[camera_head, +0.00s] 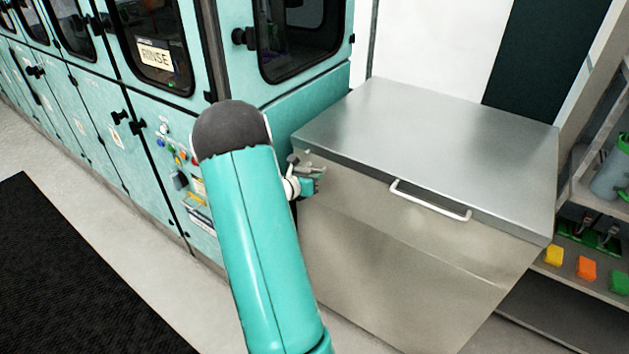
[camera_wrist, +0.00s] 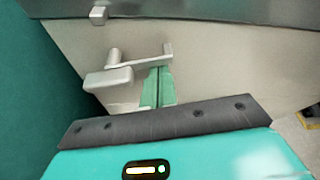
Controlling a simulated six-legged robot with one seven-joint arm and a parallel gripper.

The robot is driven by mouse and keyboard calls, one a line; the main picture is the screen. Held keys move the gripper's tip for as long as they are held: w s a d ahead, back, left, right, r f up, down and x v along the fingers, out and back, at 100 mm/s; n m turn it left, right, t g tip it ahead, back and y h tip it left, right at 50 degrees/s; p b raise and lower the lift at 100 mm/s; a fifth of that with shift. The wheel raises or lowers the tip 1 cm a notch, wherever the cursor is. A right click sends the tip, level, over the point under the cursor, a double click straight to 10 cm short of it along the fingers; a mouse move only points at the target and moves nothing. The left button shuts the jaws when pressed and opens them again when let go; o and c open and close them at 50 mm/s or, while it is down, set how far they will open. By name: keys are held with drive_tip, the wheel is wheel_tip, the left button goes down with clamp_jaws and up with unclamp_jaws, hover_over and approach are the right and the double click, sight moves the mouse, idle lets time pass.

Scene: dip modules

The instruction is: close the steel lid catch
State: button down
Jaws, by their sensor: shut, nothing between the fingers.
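The steel box (camera_head: 400,255) stands right of my arm with its flat steel lid (camera_head: 440,130) down on it. The lid catch (camera_wrist: 140,66) is a metal lever on the box front, with a thick grip at its left and a thinner arm running right to a small upright end. A small metal block (camera_wrist: 98,15) sits above it on the lid's edge, apart from the lever. The catch (camera_head: 304,164) is small in the head view, at the box's left corner. My gripper (camera_wrist: 160,70) is shut and empty, its green fingertips just below the lever arm; contact is unclear. It also shows in the head view (camera_head: 312,186).
A white bar handle (camera_head: 430,200) sticks out from the box front. Teal cabinets (camera_head: 110,120) with knobs stand on the left, close to my arm. A shelf (camera_head: 590,200) with coloured blocks stands at the right. The floor at the left front is clear, with a black mat (camera_head: 70,270).

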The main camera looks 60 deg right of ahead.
drive_tip(key=r+n, duration=0.1)
drive_tip(key=n+g, duration=0.1)
drive_tip(key=shift+w+r+n, duration=0.25)
drive_tip(key=shift+r+n, duration=0.1)
drive_tip(key=shift+n, duration=0.05)
drive_tip(key=n, duration=0.1)
drive_tip(key=r+n+g, duration=0.1)
drive_tip(key=shift+w+d+r+n+g, duration=0.1)
drive_tip(key=shift+w+r+n+g, duration=0.1)
drive_tip(key=shift+w+n+g, duration=0.15)
drive_tip(key=n, duration=0.1)
drive_tip(key=w+r+n+g+h, duration=0.1)
drive_tip(key=n, duration=0.1)
drive_tip(key=shift+w+d+r, duration=0.1)
drive_tip(key=shift+w, duration=0.1)
drive_tip(key=shift+w+d+r+n+g+h, duration=0.1)
drive_tip(key=shift+w+r+n+g+h, duration=0.15)
drive_tip(key=shift+n, duration=0.4)
drive_tip(key=shift+w+n+g+h, duration=0.1)
drive_tip(key=shift+w+n, duration=0.2)
drive_tip(key=shift+n, duration=0.3)
drive_tip(key=shift+w+r, duration=0.1)
drive_tip(key=shift+w, duration=0.2)
